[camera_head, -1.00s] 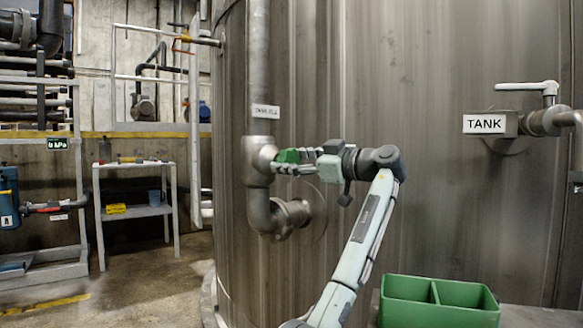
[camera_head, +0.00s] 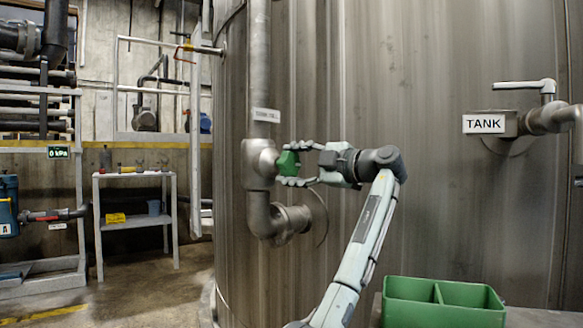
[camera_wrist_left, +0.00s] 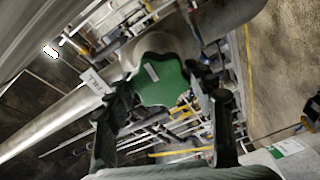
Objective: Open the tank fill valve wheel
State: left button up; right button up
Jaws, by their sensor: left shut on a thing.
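The green tank fill valve wheel (camera_head: 288,163) sits on the grey valve body of the vertical pipe, below a small white label (camera_head: 266,115) that seems to read TANK FILL. My left gripper (camera_head: 292,163) reaches it from the right, with one finger above and one below the wheel. In the left wrist view the lobed green wheel (camera_wrist_left: 162,80) lies between the two dark fingers (camera_wrist_left: 163,95). The gripper is shut on the wheel. A pale mark shows on the wheel's face. My right gripper is in neither view.
A big steel tank (camera_head: 420,120) rises behind the pipe. A white-handled valve with a TANK sign (camera_head: 484,124) is at right.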

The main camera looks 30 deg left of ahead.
pick_arm(q)
jog(key=shift+n, duration=0.6)
jog(key=o, duration=1.2)
jog(key=shift+d, duration=0.1)
jog(key=d, duration=0.4)
jog(key=s+d, duration=0.1)
jog(key=d, duration=0.6)
jog(key=shift+s+d, duration=0.25)
jog(key=shift+d, duration=0.15)
